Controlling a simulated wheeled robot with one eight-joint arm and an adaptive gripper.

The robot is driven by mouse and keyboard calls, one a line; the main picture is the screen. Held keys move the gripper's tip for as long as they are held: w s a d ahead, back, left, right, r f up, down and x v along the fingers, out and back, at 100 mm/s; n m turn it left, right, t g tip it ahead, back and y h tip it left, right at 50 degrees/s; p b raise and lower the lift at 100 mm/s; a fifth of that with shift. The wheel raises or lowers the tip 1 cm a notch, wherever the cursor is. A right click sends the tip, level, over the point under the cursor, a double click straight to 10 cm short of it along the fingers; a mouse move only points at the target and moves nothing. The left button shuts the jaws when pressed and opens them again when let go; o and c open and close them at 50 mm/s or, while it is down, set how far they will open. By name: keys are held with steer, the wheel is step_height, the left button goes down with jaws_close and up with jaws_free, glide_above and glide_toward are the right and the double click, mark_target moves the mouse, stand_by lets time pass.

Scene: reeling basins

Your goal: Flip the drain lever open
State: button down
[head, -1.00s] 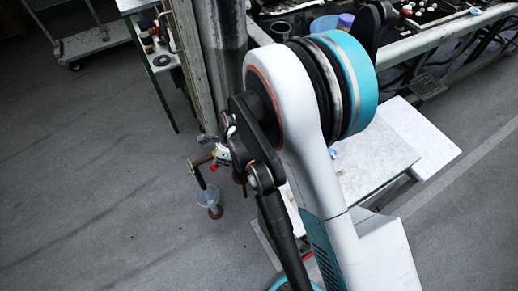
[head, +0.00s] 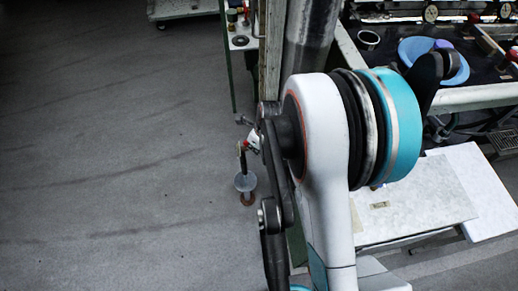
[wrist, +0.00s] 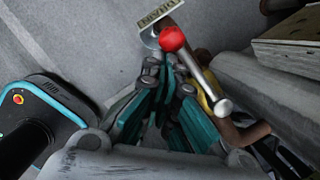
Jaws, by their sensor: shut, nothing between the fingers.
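The drain lever (wrist: 203,75) shows in the wrist view as a metal rod with a red ball knob (wrist: 172,39). It slants from the knob at upper left down to a round metal end, over a brassy valve body and brown pipe. A tag (wrist: 158,11) with partly readable lettering is beside the knob. My gripper (wrist: 168,78), with teal fingers, is shut and empty just below the knob, left of the rod. I cannot tell whether it touches the lever. In the head view, a red and white part (head: 253,140) shows near the pipe; my arm hides the gripper.
A wooden post and metal column (head: 309,40) stand beside my arm. A basin bench with a blue bowl (head: 425,52) and pale slabs (head: 465,190) are at right. Open floor (head: 110,150) lies left.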

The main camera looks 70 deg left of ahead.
steer(key=shift+a, duration=0.4)
steer(key=shift+d, duration=0.1)
stand_by(0.4)
